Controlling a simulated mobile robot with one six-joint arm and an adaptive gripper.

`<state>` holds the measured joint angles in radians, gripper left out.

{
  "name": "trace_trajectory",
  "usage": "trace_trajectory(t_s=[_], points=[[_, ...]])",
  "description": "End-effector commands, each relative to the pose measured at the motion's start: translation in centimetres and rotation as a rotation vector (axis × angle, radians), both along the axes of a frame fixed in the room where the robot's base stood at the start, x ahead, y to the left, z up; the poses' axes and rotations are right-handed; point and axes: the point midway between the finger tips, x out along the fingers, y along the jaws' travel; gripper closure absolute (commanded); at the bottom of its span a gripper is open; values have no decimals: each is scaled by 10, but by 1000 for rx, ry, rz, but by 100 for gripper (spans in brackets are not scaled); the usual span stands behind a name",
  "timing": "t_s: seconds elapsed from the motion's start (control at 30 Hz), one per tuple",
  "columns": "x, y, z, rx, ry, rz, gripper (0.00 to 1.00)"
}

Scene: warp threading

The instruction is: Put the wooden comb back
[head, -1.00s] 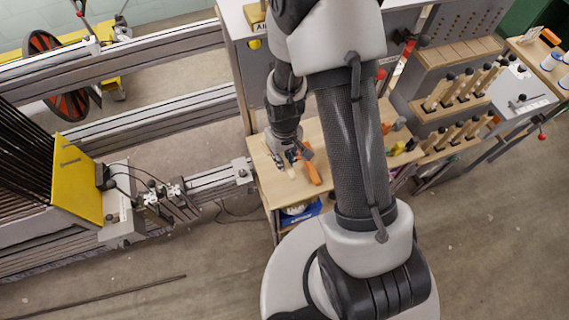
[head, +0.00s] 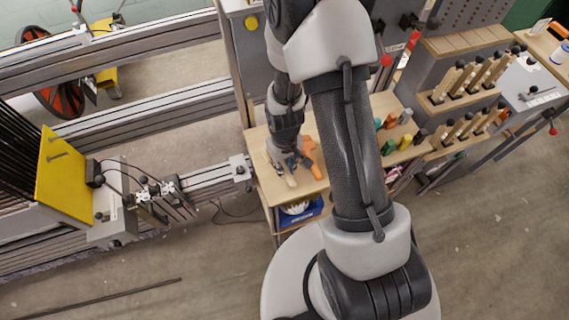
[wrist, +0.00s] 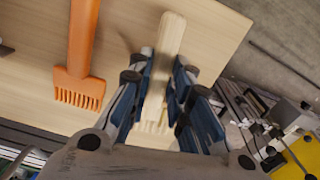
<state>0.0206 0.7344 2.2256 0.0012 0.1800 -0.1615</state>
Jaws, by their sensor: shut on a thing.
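My gripper (wrist: 163,88) is shut on the wooden comb (wrist: 171,38), a pale wooden bar with teeth at its near end. The comb's handle points away from the wrist over the light wooden tabletop (wrist: 221,28). Its toothed end is partly hidden between the fingers. I cannot tell whether the comb touches the tabletop. In the head view my gripper (head: 288,163) is low over the table's left end, with the comb (head: 291,181) showing pale below it. An orange comb (wrist: 79,72) lies left of the wooden comb, apart from it.
Racks of wooden-handled tools (head: 468,85) stand at the right. Coloured items (head: 393,120) lie on the table right of my arm. A yellow-plated loom frame (head: 65,172) is at the left. A blue bin (head: 300,212) sits below the tabletop. Floor in front is mostly clear.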

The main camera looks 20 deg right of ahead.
Motion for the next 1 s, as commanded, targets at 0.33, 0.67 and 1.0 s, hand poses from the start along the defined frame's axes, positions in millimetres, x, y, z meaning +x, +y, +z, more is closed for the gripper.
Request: trace_trajectory(t_s=[0.33,0.67,1.0], points=[[0,0,-4,0,-1,0,100],[0,0,-7,0,0,0,100],[0,0,-12,0,0,0,100]])
